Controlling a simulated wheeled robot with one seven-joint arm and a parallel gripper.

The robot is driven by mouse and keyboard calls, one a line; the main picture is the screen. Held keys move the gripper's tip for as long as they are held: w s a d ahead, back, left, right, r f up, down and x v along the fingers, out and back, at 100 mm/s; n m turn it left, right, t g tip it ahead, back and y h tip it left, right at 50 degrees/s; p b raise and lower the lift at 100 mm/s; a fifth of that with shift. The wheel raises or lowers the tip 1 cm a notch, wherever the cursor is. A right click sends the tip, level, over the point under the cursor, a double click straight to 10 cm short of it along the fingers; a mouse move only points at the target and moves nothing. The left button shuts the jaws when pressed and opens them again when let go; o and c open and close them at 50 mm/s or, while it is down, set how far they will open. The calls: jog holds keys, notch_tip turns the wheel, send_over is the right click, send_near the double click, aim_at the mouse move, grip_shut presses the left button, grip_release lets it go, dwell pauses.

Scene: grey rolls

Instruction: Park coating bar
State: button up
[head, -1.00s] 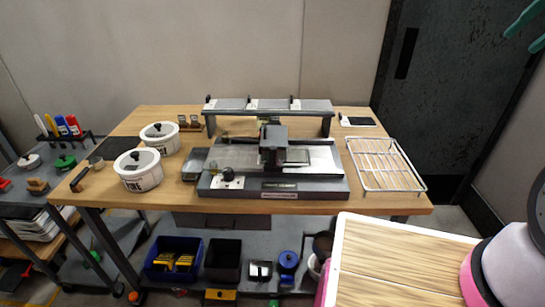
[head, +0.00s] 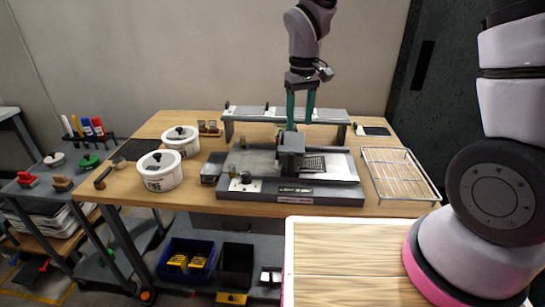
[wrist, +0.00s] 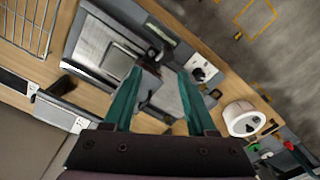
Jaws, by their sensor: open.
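A grey coating machine (head: 320,190) stands on the wooden table, with a dark block-shaped carriage (head: 291,144) across its flat bed; it also shows in the wrist view (wrist: 174,42). I cannot clearly pick out a separate coating bar; the carriage and my fingers may hide it. A raised grey rack (head: 245,112) with small white labels stands behind the machine. My gripper (head: 299,122) points down above the carriage area, its two green fingers apart. In the wrist view my gripper (wrist: 160,72) has nothing clearly held between the fingers.
Two white lidded pots (head: 160,171) (head: 181,140) stand left of the machine. A wire rack (head: 400,174) lies at the right, with a dark tablet-like item (head: 373,131) behind it. Bins, including a blue one (head: 187,259), sit on the lower shelf.

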aim_at(290, 167)
jog(key=shift+s+a+f+n, duration=0.15)
jog(key=shift+a+f+n, duration=0.15)
jog(key=shift+a+f, duration=0.6)
notch_tip(290, 167, down, 10)
jog(key=shift+f, duration=0.15)
grip_shut()
dwell(0.9)
